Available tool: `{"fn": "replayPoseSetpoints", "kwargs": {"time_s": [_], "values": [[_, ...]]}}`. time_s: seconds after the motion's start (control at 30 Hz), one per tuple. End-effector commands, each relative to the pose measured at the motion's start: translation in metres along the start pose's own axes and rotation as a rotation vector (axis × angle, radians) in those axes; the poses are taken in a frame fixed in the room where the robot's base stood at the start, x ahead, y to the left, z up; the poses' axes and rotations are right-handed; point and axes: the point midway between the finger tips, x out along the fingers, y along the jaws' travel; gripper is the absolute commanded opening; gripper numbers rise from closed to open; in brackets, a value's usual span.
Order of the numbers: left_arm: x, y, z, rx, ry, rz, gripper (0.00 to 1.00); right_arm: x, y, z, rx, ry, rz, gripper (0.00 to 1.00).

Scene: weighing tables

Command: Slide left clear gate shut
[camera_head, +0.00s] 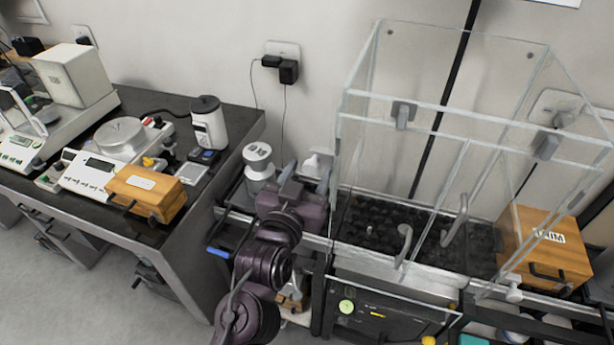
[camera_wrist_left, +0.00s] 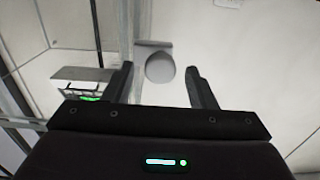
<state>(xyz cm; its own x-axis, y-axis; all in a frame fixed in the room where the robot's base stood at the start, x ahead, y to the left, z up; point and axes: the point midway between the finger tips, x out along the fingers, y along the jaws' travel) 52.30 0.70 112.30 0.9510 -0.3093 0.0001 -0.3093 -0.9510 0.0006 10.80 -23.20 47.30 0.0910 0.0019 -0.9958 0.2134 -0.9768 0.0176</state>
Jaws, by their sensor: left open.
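A clear glass weighing enclosure (camera_head: 385,105) stands right of centre in the head view, with clear panes and grey handles (camera_head: 402,246). My left gripper (camera_head: 318,172) is at the enclosure's left side, close to a pale knob (camera_head: 316,160). In the left wrist view the jaws (camera_wrist_left: 159,69) are apart, with a round grey knob (camera_wrist_left: 160,67) showing between the fingertips. I cannot tell whether the fingers touch it. The left gate's edges are hard to make out and partly hidden behind my gripper, so its exact position is unclear. My right gripper is not in view.
A wooden box (camera_head: 545,245) stands at the enclosure's right. A white-capped container (camera_head: 259,162) stands just left of my left gripper. The dark table (camera_head: 225,155) at left holds scales, another wooden box (camera_head: 145,194) and a white canister (camera_head: 209,125).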

Motion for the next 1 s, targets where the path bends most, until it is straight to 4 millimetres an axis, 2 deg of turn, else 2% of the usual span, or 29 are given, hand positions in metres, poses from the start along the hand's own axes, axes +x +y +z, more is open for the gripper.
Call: {"fn": "replayPoseSetpoints", "kwargs": {"time_s": [0.2, 0.23, 0.6, 0.83, 1.0], "values": [[0.000, 0.000, 0.000, 0.000, -0.001, 0.000, 0.51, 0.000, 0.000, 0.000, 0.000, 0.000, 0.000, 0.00], [0.000, 0.000, 0.000, 0.000, -0.001, 0.000, 0.49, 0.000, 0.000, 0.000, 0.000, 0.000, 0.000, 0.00], [0.000, 0.000, 0.000, 0.000, -0.001, 0.000, 0.00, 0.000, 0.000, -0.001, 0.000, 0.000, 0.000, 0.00], [0.000, 0.000, 0.004, 0.001, -0.001, 0.000, 0.00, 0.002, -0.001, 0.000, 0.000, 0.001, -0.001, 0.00], [0.000, 0.000, 0.025, 0.002, -0.003, 0.001, 0.00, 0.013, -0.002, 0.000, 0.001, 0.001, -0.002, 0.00]]}}
